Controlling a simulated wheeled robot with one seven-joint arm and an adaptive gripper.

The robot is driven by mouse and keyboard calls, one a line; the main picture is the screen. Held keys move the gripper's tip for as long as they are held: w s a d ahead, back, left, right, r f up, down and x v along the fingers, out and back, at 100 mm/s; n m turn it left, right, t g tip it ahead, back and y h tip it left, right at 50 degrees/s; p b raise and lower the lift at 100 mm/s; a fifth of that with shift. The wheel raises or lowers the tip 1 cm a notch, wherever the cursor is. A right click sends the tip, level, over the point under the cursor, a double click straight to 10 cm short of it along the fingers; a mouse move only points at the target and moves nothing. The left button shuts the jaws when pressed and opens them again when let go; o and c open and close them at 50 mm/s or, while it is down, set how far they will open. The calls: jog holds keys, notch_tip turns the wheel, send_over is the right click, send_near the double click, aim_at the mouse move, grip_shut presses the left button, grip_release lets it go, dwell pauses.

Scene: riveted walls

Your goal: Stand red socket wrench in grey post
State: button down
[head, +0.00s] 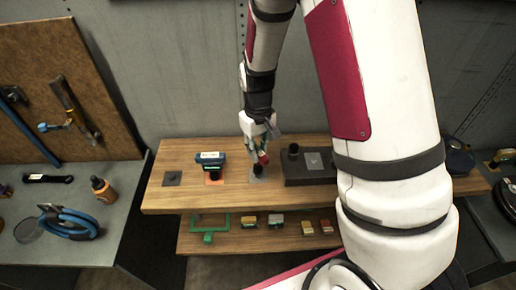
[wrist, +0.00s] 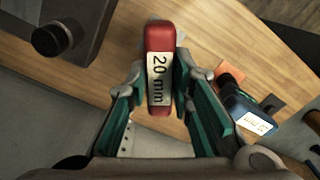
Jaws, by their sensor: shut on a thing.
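The red socket wrench (wrist: 158,68) has a red top bar with a white "20 mm" label. My gripper (wrist: 152,90) is shut on this bar, with a green-lined finger on each side. In the head view, the red bar (head: 263,158) is at my gripper (head: 260,146), above a grey-blue square on the wooden table. A dark lower part shows under the bar; whether it touches the square I cannot tell. A short dark grey post (head: 293,150) stands on a dark block to the right of my gripper. The post (wrist: 50,38) is at the upper left in the wrist view.
A blue-topped tool (head: 210,158) stands on an orange square left of my gripper. It is at the right in the wrist view (wrist: 248,115). The dark block (head: 300,176) also bears a grey plate. A lower shelf (head: 265,240) holds small blocks.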

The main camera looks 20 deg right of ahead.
jog(key=shift+f, duration=0.4)
jog(key=shift+f, duration=0.35)
jog(key=shift+f+b, duration=0.3)
jog(key=shift+f, duration=0.05)
jog(key=c, duration=1.3)
grip_release()
